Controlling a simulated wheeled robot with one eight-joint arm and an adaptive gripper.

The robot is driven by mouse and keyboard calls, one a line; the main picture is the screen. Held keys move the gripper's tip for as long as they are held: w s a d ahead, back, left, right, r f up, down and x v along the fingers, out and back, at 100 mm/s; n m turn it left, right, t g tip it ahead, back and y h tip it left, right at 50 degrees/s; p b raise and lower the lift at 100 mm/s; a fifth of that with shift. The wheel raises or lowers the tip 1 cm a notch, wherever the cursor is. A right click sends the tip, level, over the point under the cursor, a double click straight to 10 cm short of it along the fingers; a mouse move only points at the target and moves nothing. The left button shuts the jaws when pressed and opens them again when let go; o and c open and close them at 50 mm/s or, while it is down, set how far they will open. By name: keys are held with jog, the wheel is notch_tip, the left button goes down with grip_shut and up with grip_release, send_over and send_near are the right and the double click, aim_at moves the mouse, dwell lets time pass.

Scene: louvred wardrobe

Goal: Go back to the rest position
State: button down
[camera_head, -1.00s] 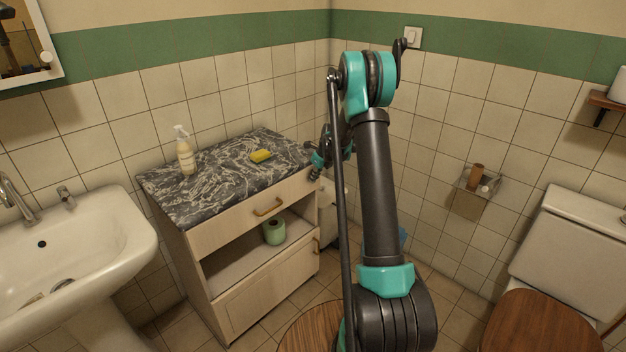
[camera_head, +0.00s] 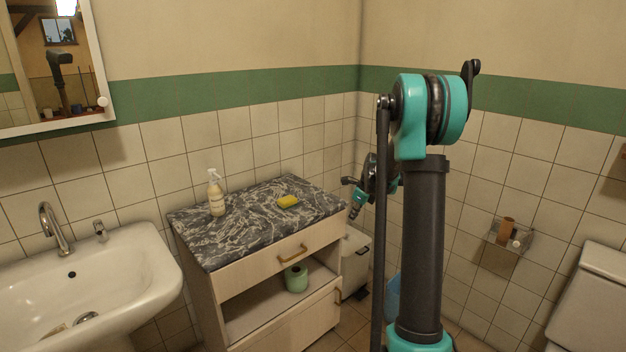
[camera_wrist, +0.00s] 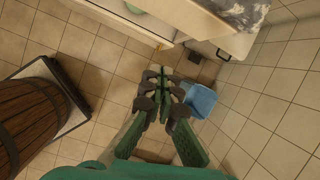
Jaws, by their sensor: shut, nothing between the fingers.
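My arm rises on the right of the head view, in front of the tiled wall. My gripper (camera_head: 355,206) hangs beyond it, partly hidden by the arm, just right of the cabinet's right edge. In the wrist view my gripper (camera_wrist: 165,88) points down toward the floor, with its fingers together and nothing between them. The cabinet (camera_head: 262,277) has a marbled top (camera_head: 240,232), a drawer with a brass handle (camera_head: 292,253) and an open shelf. The drawer looks shut.
A soap bottle (camera_head: 216,196) and yellow sponge (camera_head: 288,201) stand on the cabinet; a green roll (camera_head: 296,278) is on its shelf. The sink (camera_head: 95,285) is left, the toilet (camera_head: 592,300) right. A wooden barrel (camera_wrist: 35,118) and blue object (camera_wrist: 200,100) are near my gripper.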

jog(key=s+a+f+n+h, duration=0.1)
jog(key=s+a+n, duration=0.1)
jog(key=s+n, duration=1.1)
jog(key=s+a+f+n+h, duration=0.1)
jog(key=s+a+n, duration=0.1)
jog(key=s+n, duration=1.1)
jog(key=s, duration=1.2)
jog(key=shift+s+f+t, duration=0.15)
jog(key=shift+f+t, duration=0.05)
jog(key=shift+t, duration=0.1)
